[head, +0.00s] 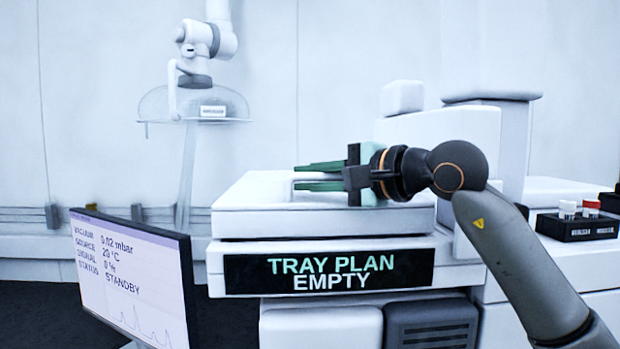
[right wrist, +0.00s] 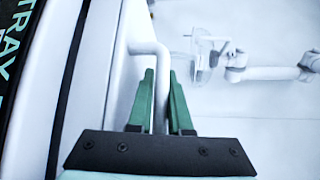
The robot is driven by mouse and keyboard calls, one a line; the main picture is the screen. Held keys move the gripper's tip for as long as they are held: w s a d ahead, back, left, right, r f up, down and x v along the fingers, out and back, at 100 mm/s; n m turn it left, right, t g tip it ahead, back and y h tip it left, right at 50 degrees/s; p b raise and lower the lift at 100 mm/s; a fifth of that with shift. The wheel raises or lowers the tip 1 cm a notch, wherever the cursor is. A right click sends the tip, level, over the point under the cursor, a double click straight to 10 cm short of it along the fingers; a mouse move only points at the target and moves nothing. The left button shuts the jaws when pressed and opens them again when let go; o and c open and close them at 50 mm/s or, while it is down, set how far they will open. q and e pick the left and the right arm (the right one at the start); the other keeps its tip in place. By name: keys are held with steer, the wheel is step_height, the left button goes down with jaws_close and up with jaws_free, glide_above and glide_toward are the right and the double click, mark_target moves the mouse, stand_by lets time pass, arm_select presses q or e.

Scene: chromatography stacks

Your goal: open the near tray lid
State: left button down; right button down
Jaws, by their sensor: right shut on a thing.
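The near tray lid (head: 250,198) is a white slab that lies level on top of the unit whose front sign reads "TRAY PLAN EMPTY" (head: 329,273). My right gripper (head: 301,177) reaches in from the right over the lid, its green fingers pointing left. In the right wrist view, a white bar handle (right wrist: 151,47) on the lid runs between the two green fingers (right wrist: 163,95). The gripper is shut on this handle. In the head view the handle is mostly hidden by the fingers. My left gripper is not in view.
A monitor (head: 130,275) reading "STANDBY" stands at the front left. A black rack (head: 578,228) with capped vials is at the right. A white machine body (head: 440,135) rises behind my right arm. A white jointed arm (head: 207,40) hangs at the back left.

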mark_target(309, 194)
stand_by(0.7)
steer(key=shift+w+r+p, duration=0.1)
steer(key=shift+r+p, duration=0.45)
steer(key=shift+p, duration=0.3)
steer(key=r+p, duration=0.1)
steer(key=p, duration=0.1)
steer(key=shift+w+r+m+g+h+p, duration=0.2)
steer(key=shift+r+m+g+h+p, duration=0.1)
steer(key=shift+r+m+g+h, duration=0.1)
steer(key=r+p, duration=0.1)
steer(key=p, duration=0.1)
steer(key=w+r+p, duration=0.1)
steer(key=p, duration=0.1)
steer(key=w+r+p, duration=0.1)
steer(key=shift+r+m+g+p, duration=0.25)
steer(key=shift+m+g+p, duration=0.15)
steer(key=shift+w+r+m+g+h+p, duration=0.65)
steer(key=shift+w+r+g, duration=0.45)
steer(key=shift+w, duration=0.2)
